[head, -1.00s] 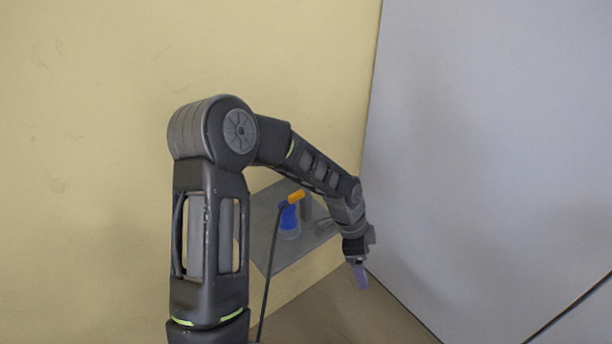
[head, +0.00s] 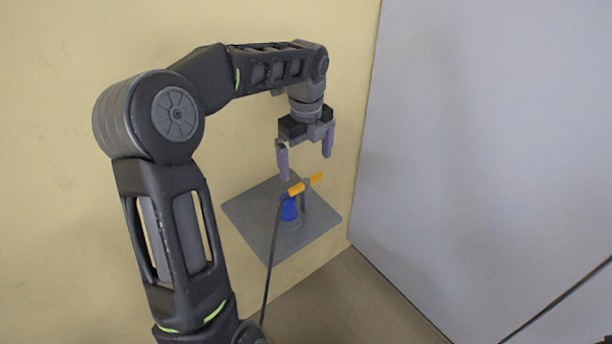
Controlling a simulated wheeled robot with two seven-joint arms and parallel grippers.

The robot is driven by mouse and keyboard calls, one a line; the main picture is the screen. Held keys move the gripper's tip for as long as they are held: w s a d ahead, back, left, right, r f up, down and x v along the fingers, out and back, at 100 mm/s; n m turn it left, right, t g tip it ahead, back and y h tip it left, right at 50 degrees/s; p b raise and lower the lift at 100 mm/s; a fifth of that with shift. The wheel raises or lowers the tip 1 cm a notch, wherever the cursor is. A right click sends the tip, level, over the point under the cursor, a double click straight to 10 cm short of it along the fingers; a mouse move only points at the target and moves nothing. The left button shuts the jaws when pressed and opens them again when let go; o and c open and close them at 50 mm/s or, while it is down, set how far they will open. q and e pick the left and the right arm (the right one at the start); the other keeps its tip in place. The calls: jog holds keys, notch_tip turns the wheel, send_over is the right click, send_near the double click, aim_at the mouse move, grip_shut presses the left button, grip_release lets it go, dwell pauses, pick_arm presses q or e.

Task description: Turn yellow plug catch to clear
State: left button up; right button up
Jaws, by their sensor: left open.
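A grey plate (head: 258,218) is at the yellow wall and bears a blue socket part (head: 289,209). A yellow-orange bar-shaped piece (head: 297,189), in line with a second yellow piece (head: 317,179), shows at the top of the blue part, with a grey post between them. My right gripper is not in view.
A yellow wall (head: 60,200) stands behind and to the left. A large pale grey panel (head: 480,130) stands at the right. Brown floor (head: 345,305) shows below the plate. The space between plate and panel is clear.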

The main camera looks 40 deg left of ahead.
aim_at(306, 181)
pick_arm(q)
notch_tip(306, 181, down, 6)
jog(key=shift+f+p, duration=0.1)
jog(key=shift+p, duration=0.25)
jog(key=shift+c, duration=0.2)
jog(key=c, duration=1.1)
